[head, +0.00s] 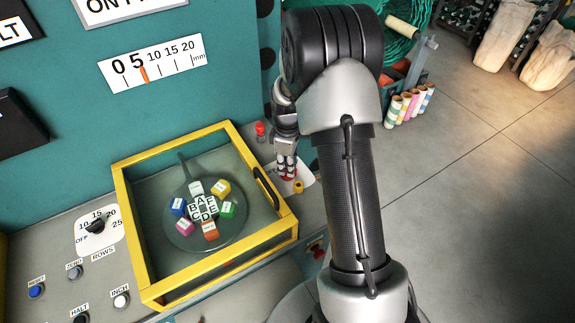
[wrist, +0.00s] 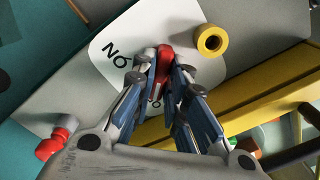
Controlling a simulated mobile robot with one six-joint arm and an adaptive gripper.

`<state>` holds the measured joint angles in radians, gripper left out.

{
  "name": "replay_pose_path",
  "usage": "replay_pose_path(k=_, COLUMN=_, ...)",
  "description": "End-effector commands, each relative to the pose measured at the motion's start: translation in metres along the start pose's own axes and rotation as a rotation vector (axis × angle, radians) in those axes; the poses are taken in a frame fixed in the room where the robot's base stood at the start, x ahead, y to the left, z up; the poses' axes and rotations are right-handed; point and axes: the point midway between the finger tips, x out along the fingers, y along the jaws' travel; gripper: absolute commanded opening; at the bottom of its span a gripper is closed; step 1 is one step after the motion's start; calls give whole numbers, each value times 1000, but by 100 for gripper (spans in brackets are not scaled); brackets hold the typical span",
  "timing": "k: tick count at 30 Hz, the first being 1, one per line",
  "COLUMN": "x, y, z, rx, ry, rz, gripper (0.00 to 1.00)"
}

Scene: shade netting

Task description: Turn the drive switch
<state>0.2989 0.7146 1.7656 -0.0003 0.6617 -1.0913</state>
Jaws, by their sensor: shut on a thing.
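The drive switch looks to be a red handle (wrist: 162,62) on a white plate (wrist: 108,52) in the wrist view. My gripper (wrist: 160,75) is shut on the red handle, with a finger on each side of it. Large letters show on the plate beside the handle, and the fingers cover part of the lettering. In the head view my gripper (head: 287,172) reaches down to the plate (head: 305,178), right of the yellow-framed box. Little of the red handle shows there between the fingertips.
A short yellow cylinder (wrist: 211,39) stands close to the plate. A red knob (head: 260,130) is behind my gripper. The yellow-framed box (head: 124,200) with a black handle (head: 266,188) is close on the left. A rows dial (head: 95,226) and several buttons are farther left.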

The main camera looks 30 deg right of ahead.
Motion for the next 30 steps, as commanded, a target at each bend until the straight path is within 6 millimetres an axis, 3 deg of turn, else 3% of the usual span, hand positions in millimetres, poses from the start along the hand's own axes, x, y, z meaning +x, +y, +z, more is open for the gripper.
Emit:
replay_pose_path(k=18, x=0, y=0, z=0, rx=-46, ry=0, rz=2, gripper=0)
replay_pose_path(k=19, x=0, y=0, z=0, rx=-46, ry=0, rz=2, gripper=14)
replay_pose_path(k=27, x=0, y=0, z=0, rx=-44, ry=0, rz=1, gripper=32)
replay_pose_path(k=30, x=0, y=0, z=0, rx=-43, ry=0, rz=1, gripper=33)
